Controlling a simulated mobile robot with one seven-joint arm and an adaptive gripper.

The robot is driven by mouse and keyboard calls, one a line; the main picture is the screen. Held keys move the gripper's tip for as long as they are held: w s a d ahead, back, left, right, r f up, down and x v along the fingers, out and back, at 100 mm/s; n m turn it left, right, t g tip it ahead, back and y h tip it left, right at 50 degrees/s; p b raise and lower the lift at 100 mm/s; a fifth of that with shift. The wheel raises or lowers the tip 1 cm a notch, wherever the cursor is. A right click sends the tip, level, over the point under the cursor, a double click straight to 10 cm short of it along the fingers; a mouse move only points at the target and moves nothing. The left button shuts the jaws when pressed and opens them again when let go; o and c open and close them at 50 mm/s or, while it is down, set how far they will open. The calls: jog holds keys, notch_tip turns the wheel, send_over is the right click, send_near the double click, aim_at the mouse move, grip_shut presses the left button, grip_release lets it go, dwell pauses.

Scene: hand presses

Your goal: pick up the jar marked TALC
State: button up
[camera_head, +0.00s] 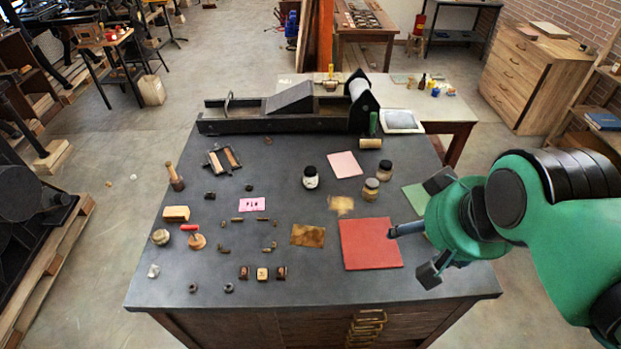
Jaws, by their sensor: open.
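Several small jars stand upright toward the back right of the dark bench top. A white jar with a black lid (310,178) stands left of the pink sheet. A tan jar (371,189) and a jar with a dark lid (385,171) stand close together right of it. No marking is readable at this size, so I cannot tell which is marked TALC. My gripper (410,254) is open and empty at the right, over the right edge of the red sheet, apart from all the jars.
A red sheet (370,245) and a pink sheet (344,164) lie flat on the bench (270,212). A wooden-handled roller (371,138) and a black press (284,122) are at the back. Small blocks and metal bits are spread over the left and middle.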

jog(key=shift+w, duration=0.1)
jog(key=n+g, duration=0.1)
jog(key=n, duration=0.1)
send_over(311, 173)
jog(key=s, duration=0.3)
notch_tip(311, 173, down, 33)
jog(key=shift+s+d+r+y, duration=0.15)
jog(key=shift+s+d+y, duration=0.05)
jog(key=shift+d+y, duration=0.1)
jog(key=shift+x, duration=4.25)
